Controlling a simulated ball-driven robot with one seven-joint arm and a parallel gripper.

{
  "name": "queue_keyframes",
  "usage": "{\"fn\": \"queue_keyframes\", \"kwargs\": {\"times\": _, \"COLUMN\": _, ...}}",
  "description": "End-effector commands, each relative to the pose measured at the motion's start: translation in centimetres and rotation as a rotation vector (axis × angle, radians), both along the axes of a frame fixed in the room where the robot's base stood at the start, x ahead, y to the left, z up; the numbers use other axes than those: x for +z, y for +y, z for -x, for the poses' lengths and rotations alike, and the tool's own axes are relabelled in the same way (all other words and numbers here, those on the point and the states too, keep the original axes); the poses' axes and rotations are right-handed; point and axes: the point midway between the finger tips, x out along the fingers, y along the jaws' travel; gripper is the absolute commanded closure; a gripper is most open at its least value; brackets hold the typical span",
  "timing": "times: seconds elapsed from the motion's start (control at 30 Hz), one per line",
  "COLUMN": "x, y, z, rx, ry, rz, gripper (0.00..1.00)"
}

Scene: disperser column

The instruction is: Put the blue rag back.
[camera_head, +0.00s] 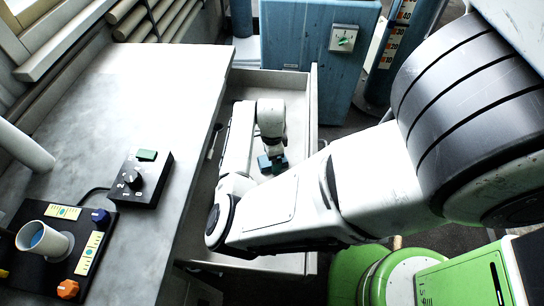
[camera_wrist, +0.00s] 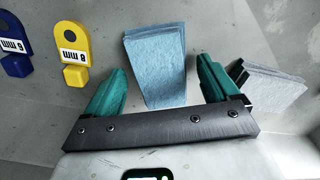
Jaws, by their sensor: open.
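The blue rag (camera_wrist: 157,65) is a folded light-blue cloth on the grey drawer floor in the wrist view. My gripper (camera_wrist: 163,68) has teal fingers and is open, with one finger on each side of the rag. A narrow gap shows on the right; whether the left finger touches it I cannot tell. In the head view my gripper (camera_head: 274,160) is down inside the open drawer (camera_head: 314,110), and my wrist hides most of what is beneath it.
A grey rag (camera_wrist: 268,88) lies just right of the right finger. A yellow tag (camera_wrist: 73,45) and a dark-blue tag (camera_wrist: 13,45) lie to the left. The bench top (camera_head: 150,85) holds a black control box (camera_head: 138,182) and a device with a cup (camera_head: 45,240). A blue cabinet (camera_head: 300,45) stands behind.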

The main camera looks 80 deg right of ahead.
Motion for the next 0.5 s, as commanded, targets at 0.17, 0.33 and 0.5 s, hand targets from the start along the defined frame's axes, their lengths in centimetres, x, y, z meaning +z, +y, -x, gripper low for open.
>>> {"fn": "queue_keyframes", "kwargs": {"times": 0.17, "x": 1.3, "y": -0.1, "z": -0.1, "rx": 0.0, "ry": -0.001, "rz": 0.003, "gripper": 0.12}}
{"fn": "queue_keyframes", "kwargs": {"times": 0.33, "x": 4.4, "y": -0.1, "z": -0.1, "rx": -0.002, "ry": -0.002, "rz": 0.004, "gripper": 0.12}}
{"fn": "queue_keyframes", "kwargs": {"times": 0.5, "x": 7.9, "y": -0.1, "z": -0.1, "rx": -0.002, "ry": -0.002, "rz": 0.004, "gripper": 0.12}}
